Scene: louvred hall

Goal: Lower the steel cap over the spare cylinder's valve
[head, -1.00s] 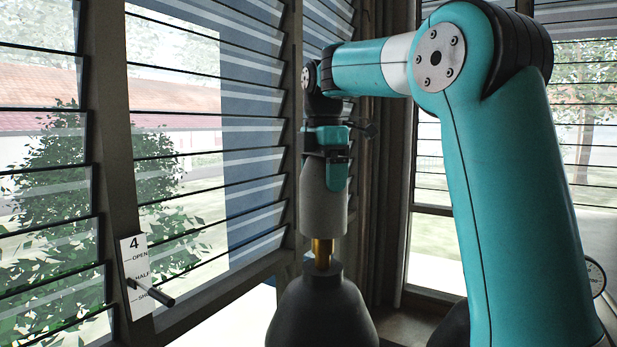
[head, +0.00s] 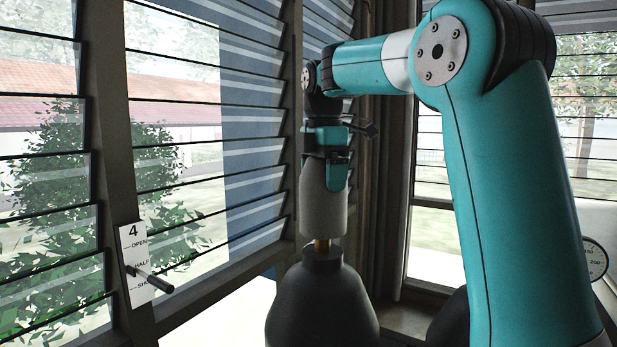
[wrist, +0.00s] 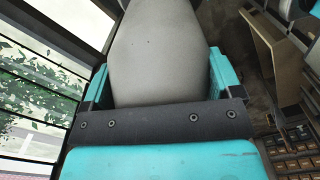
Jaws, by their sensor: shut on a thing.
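The steel cap (head: 323,205) is a grey, roughly cylindrical shell held upright in my gripper (head: 327,172). My gripper is shut on its upper part. In the wrist view the cap (wrist: 160,50) fills the space between the teal fingers. The spare cylinder (head: 322,300) is dark, with a rounded shoulder and a neck, and stands directly below the cap. The upper valve is hidden, apparently inside the cap. A small gap remains between rim and neck.
Louvred windows (head: 206,150) run close along the left. A lever plate marked 4 (head: 138,262) with a projecting handle is at lower left. A curtain (head: 385,200) hangs behind the cap. A round gauge (head: 595,259) shows at the right edge.

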